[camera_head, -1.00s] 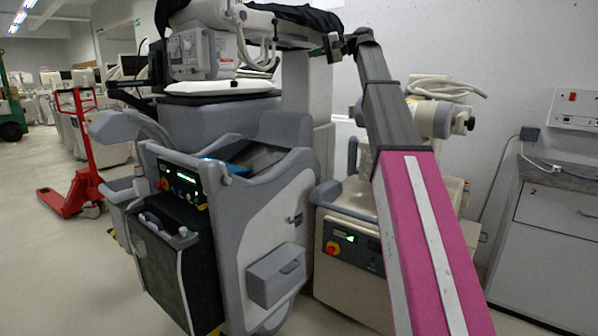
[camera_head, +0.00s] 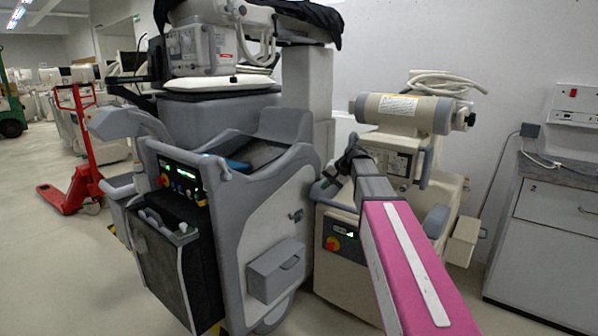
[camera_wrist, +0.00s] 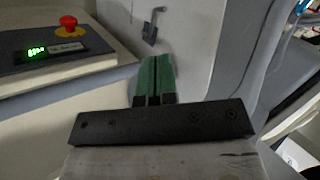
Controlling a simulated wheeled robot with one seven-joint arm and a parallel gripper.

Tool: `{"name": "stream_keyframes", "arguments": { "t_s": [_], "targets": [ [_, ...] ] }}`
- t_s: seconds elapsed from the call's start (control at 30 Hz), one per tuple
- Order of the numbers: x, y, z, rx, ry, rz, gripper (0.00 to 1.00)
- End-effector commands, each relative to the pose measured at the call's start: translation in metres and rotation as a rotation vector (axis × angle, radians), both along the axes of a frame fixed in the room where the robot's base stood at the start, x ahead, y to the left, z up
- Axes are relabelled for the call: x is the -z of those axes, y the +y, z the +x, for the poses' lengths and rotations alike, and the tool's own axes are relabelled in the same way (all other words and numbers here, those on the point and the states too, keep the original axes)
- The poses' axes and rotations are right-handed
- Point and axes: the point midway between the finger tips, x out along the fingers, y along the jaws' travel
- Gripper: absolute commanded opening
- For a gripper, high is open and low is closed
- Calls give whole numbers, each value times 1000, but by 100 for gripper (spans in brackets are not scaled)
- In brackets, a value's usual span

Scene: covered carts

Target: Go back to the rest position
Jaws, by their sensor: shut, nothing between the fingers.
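My gripper (camera_wrist: 155,72) shows in the wrist view as two green fingers pressed together, with nothing between them. In the head view my arm reaches forward from the lower right, and its dark end (camera_head: 347,163) is in front of the gap between the grey cart and the beige machine. The wrist view shows a pale panel with a grey latch (camera_wrist: 152,28) beyond the fingertips. I cannot tell whether the fingers touch anything.
A large grey medical cart (camera_head: 240,230) stands at centre left. A beige machine (camera_head: 345,275) with a red button (camera_wrist: 68,22) stands beside my arm. A red pallet jack (camera_head: 85,160) is at far left, a cabinet (camera_head: 545,235) at right. Floor at left is open.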

Motion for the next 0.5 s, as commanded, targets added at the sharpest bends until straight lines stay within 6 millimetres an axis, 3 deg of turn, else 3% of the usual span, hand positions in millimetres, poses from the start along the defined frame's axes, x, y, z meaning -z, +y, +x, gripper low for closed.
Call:
{"name": "stream_keyframes", "arguments": {
  "t_s": [0.03, 0.2, 0.5],
  "targets": [
    [27, -4, -18, 1, 16, -38, 0],
    [101, -20, -60, -7, 56, -170, 0],
    [209, -50, -148, -60, 125, -402, 0]
  ]
}}
